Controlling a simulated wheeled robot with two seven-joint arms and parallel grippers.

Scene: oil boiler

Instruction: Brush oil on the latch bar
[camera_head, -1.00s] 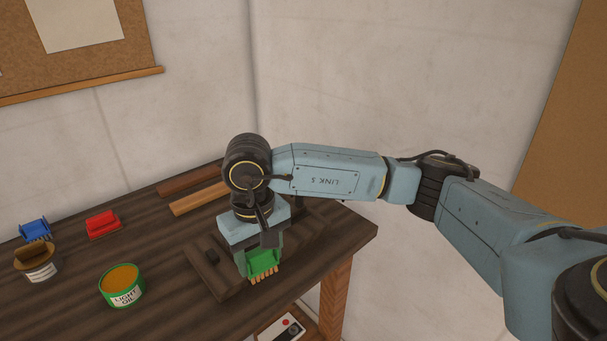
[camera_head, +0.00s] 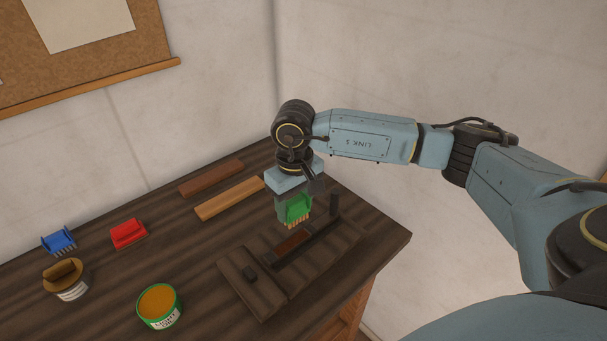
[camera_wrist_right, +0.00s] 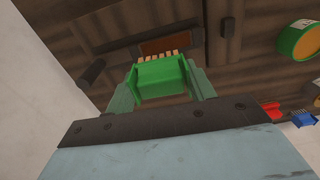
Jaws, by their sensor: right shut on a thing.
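My right gripper (camera_head: 293,206) is shut on a green brush (camera_head: 298,210). It holds the brush with its pale bristles down, above the dark wooden latch board (camera_head: 248,282). A reddish-brown strip (camera_head: 294,243) shows on the latch bar, just below the bristles. In the right wrist view, the brush (camera_wrist_right: 161,82) sits between the fingers and its bristles overlap the near edge of the reddish-brown strip (camera_wrist_right: 168,46); I cannot tell any contact. A dark upright handle (camera_head: 334,207) stands at the bar's far end. The open light oil can (camera_head: 159,306) stands left of the board. My left gripper is out of view.
Two wooden strips (camera_head: 229,198) lie behind the board. The table (camera_head: 205,253) is clear between the oil can and the strips.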

